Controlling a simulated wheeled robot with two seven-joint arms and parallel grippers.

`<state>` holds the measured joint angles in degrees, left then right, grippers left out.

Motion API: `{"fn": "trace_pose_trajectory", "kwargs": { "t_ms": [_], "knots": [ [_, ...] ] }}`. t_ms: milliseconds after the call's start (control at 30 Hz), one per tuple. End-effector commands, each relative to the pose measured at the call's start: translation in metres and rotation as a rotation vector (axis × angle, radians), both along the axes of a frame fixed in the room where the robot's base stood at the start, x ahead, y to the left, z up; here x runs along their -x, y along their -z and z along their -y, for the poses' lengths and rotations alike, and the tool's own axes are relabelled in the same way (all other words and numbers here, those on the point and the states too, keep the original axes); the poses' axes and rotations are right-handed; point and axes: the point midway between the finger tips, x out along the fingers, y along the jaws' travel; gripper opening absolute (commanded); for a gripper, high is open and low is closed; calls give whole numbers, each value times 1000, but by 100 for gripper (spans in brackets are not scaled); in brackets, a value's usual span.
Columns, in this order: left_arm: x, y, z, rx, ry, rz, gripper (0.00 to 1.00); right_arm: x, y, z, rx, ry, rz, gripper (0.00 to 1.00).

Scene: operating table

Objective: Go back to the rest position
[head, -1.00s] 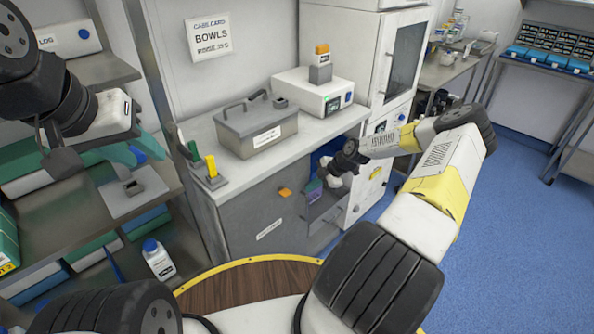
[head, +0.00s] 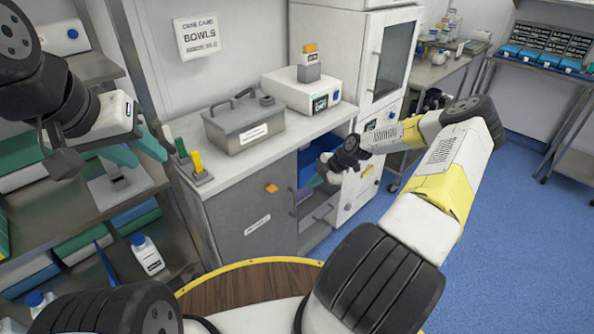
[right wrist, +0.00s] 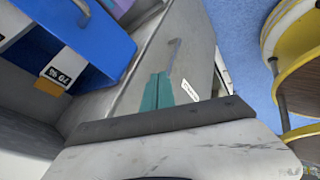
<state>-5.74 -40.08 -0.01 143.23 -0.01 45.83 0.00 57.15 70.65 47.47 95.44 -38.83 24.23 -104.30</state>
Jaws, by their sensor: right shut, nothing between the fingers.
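My left gripper (head: 136,148) shows at the left of the head view, its teal fingers apart and empty, in front of the shelf unit. My right gripper (head: 312,183) is small in the head view, in front of the open bay of the grey cabinet. Its teal fingertips (right wrist: 158,92) lie together in the right wrist view, with nothing between them. They overlap a grey cabinet panel with a handle in that view; I cannot tell whether they touch it.
The grey cabinet (head: 246,222) carries a grey lidded box (head: 243,128) and a white device (head: 302,92). A blue bin (right wrist: 95,35) lies close beside the right gripper. A white bottle (head: 148,257) stands on the left shelf. Blue floor (head: 510,240) is clear at right.

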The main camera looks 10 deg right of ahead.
Motion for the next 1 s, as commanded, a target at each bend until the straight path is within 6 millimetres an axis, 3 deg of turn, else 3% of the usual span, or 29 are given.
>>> {"fn": "trace_pose_trajectory", "kwargs": {
  "t_ms": [500, 633, 767, 1000],
  "knots": [
    [0, 0, 0, 0, 0, 0, 36, 15, -54, 38, 3, 0, -2, 0],
    [0, 0, 0, 0, 0, 0, 36, 20, -68, 30, 26, 2, -42, 0],
    [0, 0, 0, 0, 0, 0, 36, 33, -98, 12, 89, 43, -138, 0],
    [0, 0, 0, 0, 0, 0, 36, 72, -178, -16, 233, 266, -301, 0]
  ]
}}
